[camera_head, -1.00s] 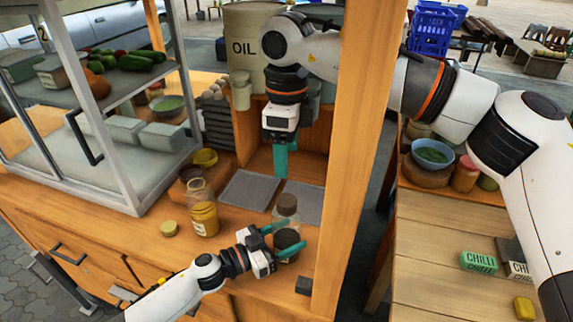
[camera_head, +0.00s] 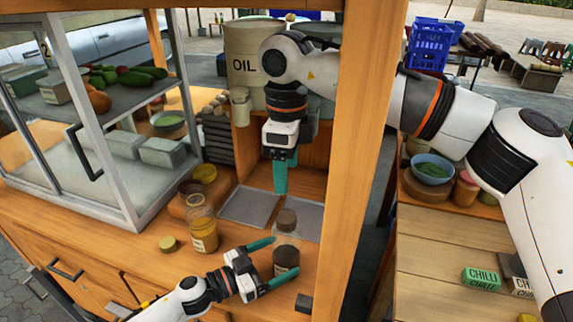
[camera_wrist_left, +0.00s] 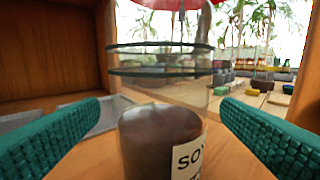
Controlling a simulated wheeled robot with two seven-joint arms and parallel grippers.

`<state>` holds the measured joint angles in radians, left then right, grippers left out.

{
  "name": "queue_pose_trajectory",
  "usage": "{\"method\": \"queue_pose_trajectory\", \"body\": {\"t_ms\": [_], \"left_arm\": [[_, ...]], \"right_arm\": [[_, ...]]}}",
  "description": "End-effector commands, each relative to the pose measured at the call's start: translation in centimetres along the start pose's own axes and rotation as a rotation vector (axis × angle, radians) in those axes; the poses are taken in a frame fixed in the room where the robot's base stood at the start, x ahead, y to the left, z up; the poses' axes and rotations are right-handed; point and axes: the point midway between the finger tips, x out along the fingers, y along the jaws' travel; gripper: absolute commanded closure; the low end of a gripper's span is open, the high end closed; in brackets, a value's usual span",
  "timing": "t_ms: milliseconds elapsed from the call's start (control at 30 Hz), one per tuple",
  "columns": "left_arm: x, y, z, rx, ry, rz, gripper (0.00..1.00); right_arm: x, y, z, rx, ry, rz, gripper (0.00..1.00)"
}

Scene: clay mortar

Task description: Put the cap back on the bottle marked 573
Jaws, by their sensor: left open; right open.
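A clear bottle (camera_head: 286,257) with dark contents stands upright on the wooden counter. In the left wrist view the bottle (camera_wrist_left: 160,140) has a label starting "SO"; no number is readable. My left gripper (camera_head: 286,256) is open, its teal fingers on either side of this bottle with gaps. A second clear bottle (camera_head: 202,222) with yellow-brown contents and a small label stands to the left; its number is too small to read. A round yellowish cap-like piece (camera_head: 168,243) lies left of that bottle. My right gripper (camera_head: 281,178) is open and empty, pointing down above the counter's trays.
Two flat grey trays (camera_head: 250,206) lie behind the bottles. A glass cabinet (camera_head: 140,205) stands at the left, and a wooden post (camera_head: 348,180) rises right of the dark bottle. The counter front is partly clear.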

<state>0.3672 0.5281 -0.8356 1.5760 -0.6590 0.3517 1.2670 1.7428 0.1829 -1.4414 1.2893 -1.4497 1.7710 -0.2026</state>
Motion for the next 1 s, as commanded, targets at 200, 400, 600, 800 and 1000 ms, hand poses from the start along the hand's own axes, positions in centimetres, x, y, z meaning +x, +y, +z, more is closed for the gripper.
{"method": "queue_pose_trajectory", "body": {"t_ms": [200, 400, 600, 800, 1000], "left_arm": [[-5.0, 0.1, -0.3, 0.0, 0.004, 0.002, 0.13], [-8.1, 0.0, -0.2, 0.0, 0.003, 0.001, 0.13], [-9.2, 0.0, 0.0, 0.0, 0.0, 0.0, 0.13], [-9.2, 0.0, 0.0, 0.0, 0.0, 0.0, 0.13], [-9.0, 1.1, 1.3, -0.005, -0.016, 0.01, 0.13]], "right_arm": [[0.7, 0.0, 0.0, 0.0, 0.0, 0.0, 0.34], [1.1, 0.0, 0.0, 0.0, 0.0, 0.0, 0.34], [1.2, 0.0, 0.0, 0.0, 0.0, 0.0, 0.34], [1.1, 0.0, 0.0, 0.0, 0.0, 0.0, 0.34], [0.6, 0.1, -0.3, 0.032, 0.083, -0.044, 0.34]]}}
